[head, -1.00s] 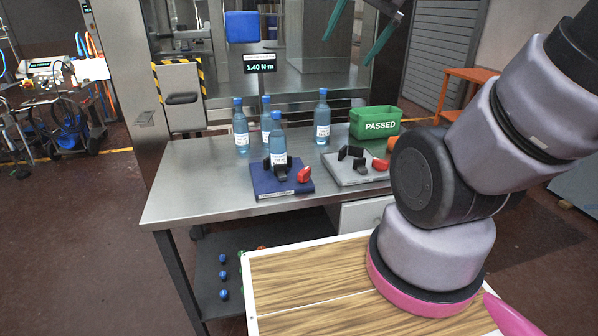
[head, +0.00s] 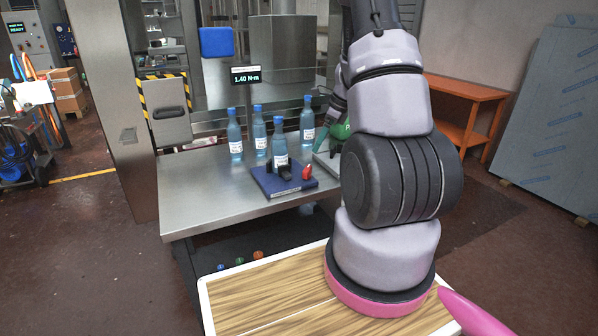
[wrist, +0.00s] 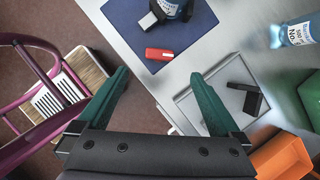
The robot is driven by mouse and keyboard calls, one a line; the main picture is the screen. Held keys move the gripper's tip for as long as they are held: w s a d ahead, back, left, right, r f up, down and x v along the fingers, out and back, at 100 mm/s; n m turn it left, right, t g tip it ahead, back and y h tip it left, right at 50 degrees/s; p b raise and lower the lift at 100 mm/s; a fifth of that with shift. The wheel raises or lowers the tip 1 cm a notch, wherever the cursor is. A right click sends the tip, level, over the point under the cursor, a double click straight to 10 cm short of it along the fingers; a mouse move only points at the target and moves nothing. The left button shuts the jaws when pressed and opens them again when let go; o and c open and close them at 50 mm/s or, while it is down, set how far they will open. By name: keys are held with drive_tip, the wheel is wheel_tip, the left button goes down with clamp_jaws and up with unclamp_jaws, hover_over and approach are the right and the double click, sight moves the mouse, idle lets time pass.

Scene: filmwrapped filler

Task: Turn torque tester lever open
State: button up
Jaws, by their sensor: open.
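The torque tester with the blue base (head: 268,187) stands on the steel table and holds an upright blue bottle (head: 280,148) between black jaws. Its red lever (head: 307,172) sits at the base's right side; in the wrist view the lever (wrist: 158,54) lies near the base's edge. A grey base (wrist: 190,97) with black jaws is beside it; my arm hides much of it in the head view. My gripper (wrist: 160,76) is open and empty, its teal fingers spread above the table's edge, with the red lever beyond the gap between the fingertips. Contact is not visible.
A display (head: 245,75) reads 1.40 N·m. Several loose bottles (head: 234,133) stand behind the blue base. An orange bin (wrist: 283,157) and a green bin (wrist: 300,160) are right of the grey base. The table's left part (head: 200,190) is clear.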

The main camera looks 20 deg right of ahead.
sight(308, 168)
drive_tip(key=x, duration=1.1)
drive_tip(key=shift+s+d+f, duration=0.1)
drive_tip(key=shift+s+f, duration=0.05)
drive_tip(key=shift+f, duration=0.3)
drive_tip(key=c, duration=1.4)
drive_tip(key=shift+o, duration=0.3)
